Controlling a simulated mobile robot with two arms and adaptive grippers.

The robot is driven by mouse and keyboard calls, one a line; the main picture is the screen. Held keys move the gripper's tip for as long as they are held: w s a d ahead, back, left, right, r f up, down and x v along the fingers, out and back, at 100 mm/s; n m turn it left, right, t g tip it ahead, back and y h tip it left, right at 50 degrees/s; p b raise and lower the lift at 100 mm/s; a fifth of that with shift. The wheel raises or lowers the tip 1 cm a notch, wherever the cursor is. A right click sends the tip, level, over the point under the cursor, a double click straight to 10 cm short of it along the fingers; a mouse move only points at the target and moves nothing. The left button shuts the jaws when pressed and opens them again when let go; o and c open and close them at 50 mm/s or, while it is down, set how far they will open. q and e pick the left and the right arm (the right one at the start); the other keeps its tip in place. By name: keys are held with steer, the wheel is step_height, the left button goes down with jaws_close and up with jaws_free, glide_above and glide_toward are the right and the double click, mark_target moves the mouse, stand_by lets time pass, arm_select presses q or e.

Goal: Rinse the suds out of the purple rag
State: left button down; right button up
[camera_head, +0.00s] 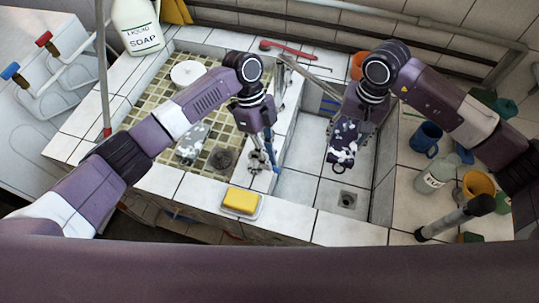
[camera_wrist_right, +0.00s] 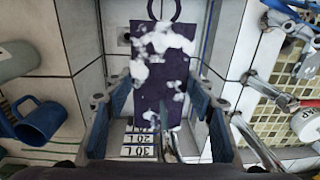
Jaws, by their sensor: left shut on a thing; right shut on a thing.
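The purple rag (camera_head: 340,158) hangs over the right basin (camera_head: 299,188), dark with patches of white suds. In the right wrist view the rag (camera_wrist_right: 150,85) spreads between the fingers, with a dark ring loop at one end. My right gripper (camera_head: 347,124) is shut on it. A metal spout (camera_head: 308,73) reaches over the basin's back, behind the rag; I see no clear stream of water. My left gripper (camera_head: 263,138) is down at the divider between the basins, shut on what looks like a small metal tap fitting (camera_head: 258,162); its fingers partly hide it.
A yellow sponge (camera_head: 241,200) lies on a dish at the front edge. The tiled left basin (camera_head: 160,172) holds a sudsy grey item (camera_head: 191,142). A blue mug (camera_head: 426,138), jar (camera_head: 437,175) and yellow cup (camera_head: 479,186) crowd the right counter. A soap bottle (camera_head: 137,27) stands back left.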

arm_select(q)
steer(key=shift+r, duration=0.1)
steer(key=c, duration=2)
jaws_free()
steer(key=v, duration=1.2)
